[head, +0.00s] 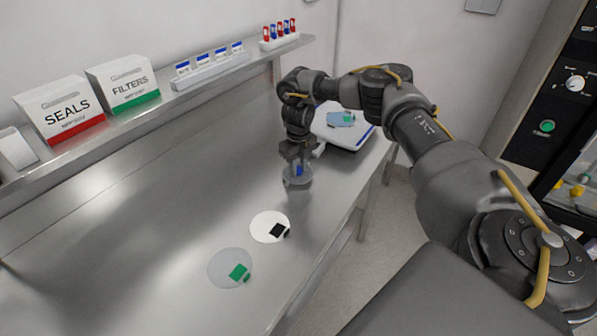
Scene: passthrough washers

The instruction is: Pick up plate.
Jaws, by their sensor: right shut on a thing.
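Several round plates with small coloured blocks on them are on the steel bench. A grey plate with a green block (221,270) lies nearest. A white plate with a black block (262,227) lies beyond it. A third, greyish plate with a blue block (298,184) is under my right gripper (298,169). The right gripper points down and is shut on the blue block, its fingers partly hiding it. I cannot tell whether this plate touches the bench. My left gripper is not in view.
A white and blue device (352,138) with a light blue piece (340,119) on top stands behind my right arm. A wall shelf holds a SEALS box (62,112), a FILTERS box (124,85) and small racks. The bench's left part is clear.

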